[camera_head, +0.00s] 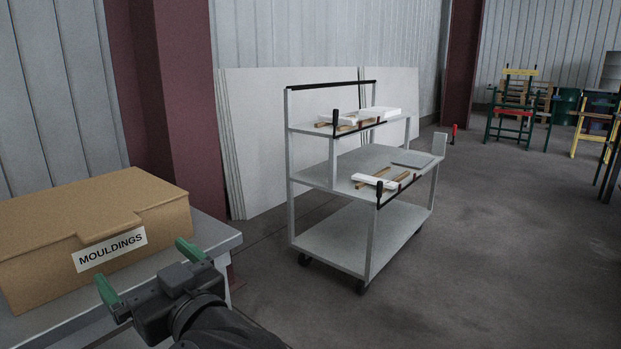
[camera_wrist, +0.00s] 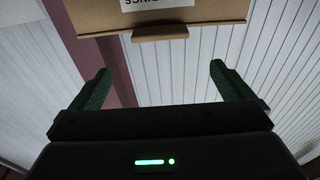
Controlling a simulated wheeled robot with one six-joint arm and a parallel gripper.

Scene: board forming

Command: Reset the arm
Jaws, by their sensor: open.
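My gripper (camera_head: 146,268) is at the lower left of the head view, beside the front of a closed cardboard box labelled MOULDINGS. Its two green fingers are spread apart with nothing between them. My gripper and the box look apart, though the exact gap is hard to judge.
The cardboard box (camera_head: 110,215) rests on a grey table (camera_head: 215,237). A grey wheeled cart (camera_head: 330,245) with white and wooden pieces stands at centre. White panels (camera_head: 255,150) lean on the wall behind.

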